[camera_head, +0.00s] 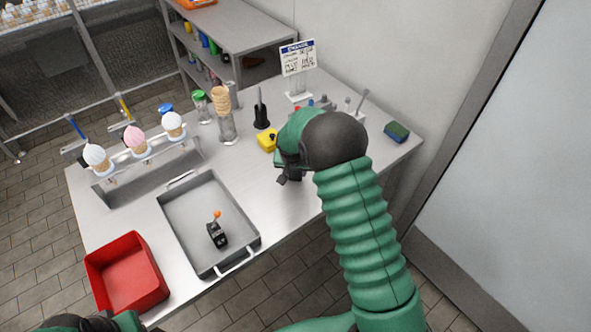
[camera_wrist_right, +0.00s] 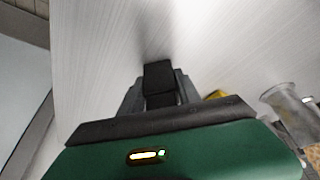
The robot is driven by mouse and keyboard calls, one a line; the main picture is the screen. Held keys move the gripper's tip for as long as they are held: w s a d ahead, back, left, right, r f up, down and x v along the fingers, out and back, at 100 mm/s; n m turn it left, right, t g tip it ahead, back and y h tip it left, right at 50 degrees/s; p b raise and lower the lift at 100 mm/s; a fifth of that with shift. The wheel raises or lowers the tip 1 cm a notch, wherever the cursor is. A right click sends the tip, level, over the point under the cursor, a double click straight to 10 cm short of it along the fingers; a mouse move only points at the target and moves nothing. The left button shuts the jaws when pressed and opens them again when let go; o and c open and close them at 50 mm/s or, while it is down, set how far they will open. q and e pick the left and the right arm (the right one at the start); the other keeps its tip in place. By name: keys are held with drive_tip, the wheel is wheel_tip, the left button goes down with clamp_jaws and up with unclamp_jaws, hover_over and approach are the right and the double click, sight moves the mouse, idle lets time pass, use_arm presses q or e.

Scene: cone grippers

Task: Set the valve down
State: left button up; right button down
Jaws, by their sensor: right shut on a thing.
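My right gripper (camera_head: 286,174) is at the end of the green arm, over the right half of the steel table. In the right wrist view the gripper (camera_wrist_right: 158,88) is shut on a small black block-like piece (camera_wrist_right: 158,76), which I take to be the valve. Most of the held thing is hidden by the fingers and hand, and I cannot tell whether it touches the table. A black device with an orange knob (camera_head: 217,232) stands in the grey metal tray (camera_head: 180,222). Only part of my left arm shows at the bottom left; its gripper is out of sight.
A yellow item (camera_head: 266,141) and a dark holder (camera_head: 261,115) stand just behind my right gripper. A glass with cones (camera_head: 228,130), an ice-cream rack (camera_head: 145,165), a red bin (camera_head: 125,273), a sign (camera_head: 298,58) and a sponge (camera_head: 397,131) surround it. Bare table lies between tray and gripper.

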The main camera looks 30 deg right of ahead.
drive_tip(key=shift+d+f, duration=0.15)
drive_tip(key=shift+d, duration=0.4)
drive_tip(key=c, duration=1.2)
unclamp_jaws()
drive_tip(key=shift+d+f, duration=0.1)
drive_tip(key=shift+d, duration=0.25)
drive_tip(key=o, duration=0.4)
drive_tip(key=shift+d, duration=0.25)
drive_tip(key=shift+c, duration=0.2)
drive_tip(key=shift+a+r, duration=0.2)
drive_tip(key=shift+a, duration=0.5)
drive_tip(key=shift+a+r, duration=0.15)
drive_tip(key=shift+r, duration=0.2)
drive_tip(key=s+v, duration=0.1)
drive_tip(key=v, duration=1)
use_arm(q)
drive_tip(key=shift+d+r, duration=0.25)
drive_tip(key=shift+d, duration=0.45)
use_arm(e)
drive_tip(key=s+a+f+n+y, duration=0.1)
drive_tip(key=s+a+n, duration=0.3)
drive_tip(key=s, duration=0.6)
drive_tip(key=s+a+f+n+y, duration=0.1)
drive_tip(key=s+a+n, duration=0.3)
drive_tip(key=s+a, duration=0.4)
drive_tip(key=shift+s+a+f+g+y, duration=0.3)
drive_tip(key=shift+s+a+y, duration=0.15)
drive_tip(key=shift+s, duration=0.55)
